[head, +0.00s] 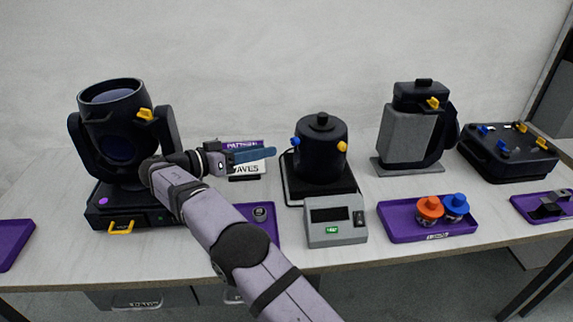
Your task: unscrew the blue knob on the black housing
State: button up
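A black cylindrical housing (322,160) stands upright at the middle of the table, with a black cap on top. A small blue knob (296,142) sits on its left side and a yellow knob (342,146) on its front right. My gripper (272,153) comes in from the left and points right towards the blue knob, with a small gap in the picture. Its blue fingers overlap from this side, so I cannot tell whether they are open. Nothing is clearly held.
A moving-head lamp (112,140) stands left. A grey scale-like box (334,228) is before the housing. A purple tray (398,230) holds orange- and blue-topped jars. Right are a grey-black device (405,135) and a low black box (500,160) with blue and yellow knobs.

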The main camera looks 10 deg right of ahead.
aim_at(292, 142)
jog(key=shift+s+d+f+m+t+h+p, duration=0.1)
jog(key=shift+d+m+t+h, duration=0.15)
jog(key=shift+m, duration=0.85)
jog(key=shift+s+d+m+t+h+p, duration=0.15)
jog(key=shift+m+h, duration=0.2)
jog(key=shift+m, duration=0.75)
jog(key=shift+d+f+m+t+h+p, duration=0.1)
jog(key=shift+d+m+h, duration=0.15)
jog(key=shift+m, duration=0.85)
jog(key=shift+p+x, duration=0.95)
jog(key=shift+x, duration=2.7)
jog(key=shift+r, duration=0.1)
grip_shut()
